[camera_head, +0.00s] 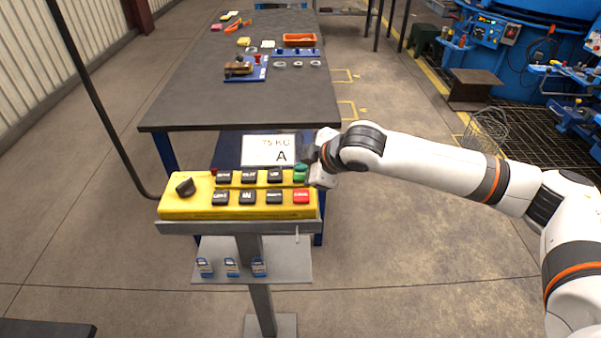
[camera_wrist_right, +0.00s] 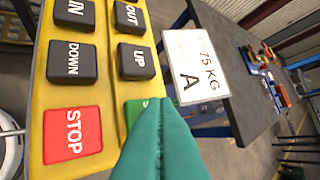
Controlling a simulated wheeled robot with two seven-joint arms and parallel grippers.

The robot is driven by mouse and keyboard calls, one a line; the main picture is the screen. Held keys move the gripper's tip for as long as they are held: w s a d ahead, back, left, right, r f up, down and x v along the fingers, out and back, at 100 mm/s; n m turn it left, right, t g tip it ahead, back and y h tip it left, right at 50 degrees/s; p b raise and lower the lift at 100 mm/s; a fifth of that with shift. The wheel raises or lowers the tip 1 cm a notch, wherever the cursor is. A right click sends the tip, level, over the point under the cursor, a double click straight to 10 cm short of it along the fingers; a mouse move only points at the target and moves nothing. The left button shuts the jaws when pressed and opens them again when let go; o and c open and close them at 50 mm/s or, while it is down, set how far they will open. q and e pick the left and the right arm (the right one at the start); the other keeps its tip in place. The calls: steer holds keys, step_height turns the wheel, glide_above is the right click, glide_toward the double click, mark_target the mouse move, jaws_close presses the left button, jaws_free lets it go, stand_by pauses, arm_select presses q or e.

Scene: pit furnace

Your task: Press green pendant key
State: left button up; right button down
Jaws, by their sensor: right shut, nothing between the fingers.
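The yellow pendant (camera_head: 235,205) lies on a stand, with two rows of black keys, a red STOP key (camera_head: 301,196) and a black rotary knob (camera_head: 185,187). The green key (camera_head: 300,171) is at the right end of its far row. My right gripper (camera_head: 309,176) is at the pendant's right end, close beside the green key. In the right wrist view its shut, teal fingers (camera_wrist_right: 160,108) cover most of the green key (camera_wrist_right: 134,106), leaving a corner visible. I cannot tell whether they touch it. The red STOP key (camera_wrist_right: 72,134) is left of the fingers. My left gripper is out of view.
A white 75 KG sign (camera_head: 269,150) stands just behind the pendant. A dark table (camera_head: 230,105) with small parts is beyond it. Several small padlocks (camera_head: 232,267) hang on a plate below. Floor right of the stand is clear.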

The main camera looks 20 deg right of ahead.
steer(key=shift+f, duration=0.55)
stand_by(0.4)
steer(key=shift+r, duration=0.1)
steer(key=shift+r+p, duration=0.8)
steer(key=shift+p, duration=0.4)
steer(key=shift+r, duration=0.15)
step_height(320, 180, up, 5)
steer(key=p, duration=0.6)
